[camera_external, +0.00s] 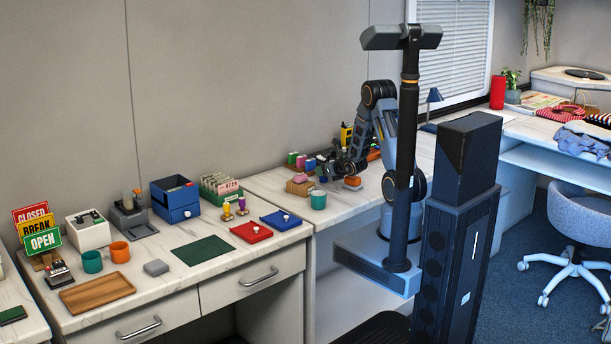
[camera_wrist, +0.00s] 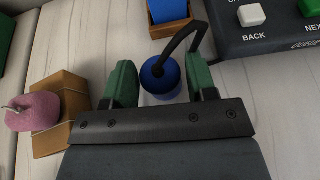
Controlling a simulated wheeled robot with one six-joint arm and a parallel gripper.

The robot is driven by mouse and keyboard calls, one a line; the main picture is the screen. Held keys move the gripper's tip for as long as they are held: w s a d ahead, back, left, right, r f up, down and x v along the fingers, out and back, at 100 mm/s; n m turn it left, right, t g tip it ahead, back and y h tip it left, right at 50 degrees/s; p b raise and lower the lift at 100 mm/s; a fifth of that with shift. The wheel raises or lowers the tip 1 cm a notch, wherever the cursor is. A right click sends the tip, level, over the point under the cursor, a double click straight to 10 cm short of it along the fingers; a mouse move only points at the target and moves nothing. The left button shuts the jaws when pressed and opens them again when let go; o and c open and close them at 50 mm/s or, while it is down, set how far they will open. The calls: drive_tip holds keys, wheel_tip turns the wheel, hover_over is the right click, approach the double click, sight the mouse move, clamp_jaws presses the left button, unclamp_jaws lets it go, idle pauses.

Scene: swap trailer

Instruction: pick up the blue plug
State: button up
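In the wrist view a round blue plug (camera_wrist: 159,76) shows between the two green fingers of my gripper (camera_wrist: 161,84). A black cable bends up from it to the right. My fingers stand open on either side, with a gap visible on the left; on the right, the cable crosses close to the finger and I cannot tell whether it touches. In the external view my gripper (camera_external: 334,168) is low over the far desk, and the plug cannot be made out there.
In the wrist view a pink object (camera_wrist: 34,112) sits by a wooden block (camera_wrist: 68,92) at left. A wooden holder with a blue piece (camera_wrist: 168,11) is above the plug. A dark button panel (camera_wrist: 262,36) fills the upper right.

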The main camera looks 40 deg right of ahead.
drive_tip(key=c, duration=0.6)
drive_tip(key=shift+r, duration=0.1)
